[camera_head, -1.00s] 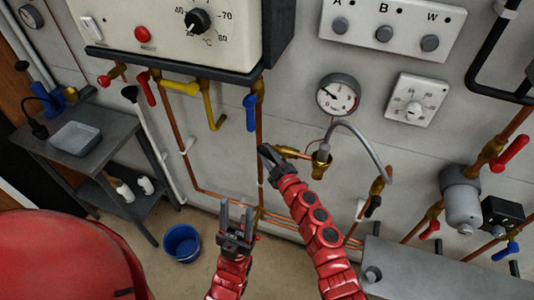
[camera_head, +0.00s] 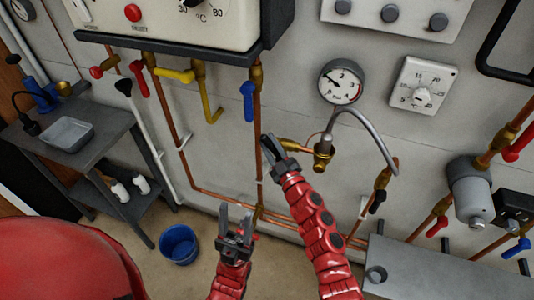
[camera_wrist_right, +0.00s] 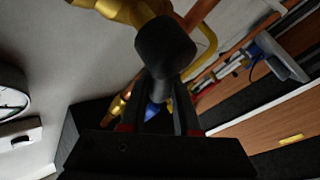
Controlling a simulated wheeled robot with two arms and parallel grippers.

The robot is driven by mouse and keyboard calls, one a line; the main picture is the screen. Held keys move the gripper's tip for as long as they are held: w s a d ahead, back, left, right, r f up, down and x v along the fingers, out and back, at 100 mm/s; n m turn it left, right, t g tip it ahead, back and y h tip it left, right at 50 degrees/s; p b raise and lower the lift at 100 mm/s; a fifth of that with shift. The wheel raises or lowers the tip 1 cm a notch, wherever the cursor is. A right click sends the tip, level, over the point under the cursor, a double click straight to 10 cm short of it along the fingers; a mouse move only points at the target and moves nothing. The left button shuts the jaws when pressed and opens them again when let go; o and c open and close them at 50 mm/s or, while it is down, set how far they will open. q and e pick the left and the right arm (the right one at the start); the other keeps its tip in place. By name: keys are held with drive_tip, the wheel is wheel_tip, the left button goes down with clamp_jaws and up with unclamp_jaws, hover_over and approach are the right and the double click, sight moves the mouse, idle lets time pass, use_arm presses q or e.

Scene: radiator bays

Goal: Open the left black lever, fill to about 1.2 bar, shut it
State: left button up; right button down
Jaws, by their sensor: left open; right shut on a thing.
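The left black lever (camera_wrist_right: 165,50) shows in the right wrist view as a dark knob between the fingers, below a brass valve (camera_wrist_right: 120,10). My right gripper (camera_head: 270,145) is shut on it, left of the brass fitting under the gauge. In the head view the gripper hides most of the lever, so I cannot tell its angle. The round pressure gauge (camera_head: 341,83) faces me; its needle points to the upper left, too small to read exactly. Its edge also shows in the right wrist view (camera_wrist_right: 10,95). My left gripper (camera_head: 235,222) is open and empty, low in front of the pipes.
A second black lever (camera_head: 377,201) sits on the pipe to the right, below the curved grey hose (camera_head: 379,137). A blue lever (camera_head: 248,101) hangs just above my right gripper. A grey bench (camera_head: 432,270), a side table (camera_head: 103,128) and a blue bucket (camera_head: 179,244) stand below.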

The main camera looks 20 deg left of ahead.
drive_tip(key=d+m+t+b, duration=0.1)
drive_tip(key=m+t+b, duration=0.1)
drive_tip(key=b, duration=0.2)
drive_tip(key=d+m+t+b, duration=0.1)
drive_tip(key=m+t+b, duration=0.1)
drive_tip(key=b, duration=0.3)
drive_tip(key=d+m+t+b, duration=0.1)
drive_tip(key=m+t+b, duration=0.1)
drive_tip(key=m+b, duration=0.1)
drive_tip(key=shift+d+r+m+t+b, duration=0.3)
drive_tip(key=shift+r+m+b, duration=0.1)
drive_tip(key=shift+b, duration=0.4)
drive_tip(key=shift+d+r+m+t+h+b, duration=0.2)
drive_tip(key=shift+m+t+h+b, duration=0.35)
drive_tip(key=shift+m+b, duration=0.25)
drive_tip(key=c, duration=0.7)
unclamp_jaws()
drive_tip(key=shift+o, duration=0.2)
drive_tip(key=shift+s, duration=0.15)
drive_tip(key=b+v, duration=0.2)
drive_tip(key=v, duration=1.5)
drive_tip(key=shift+d, duration=0.1)
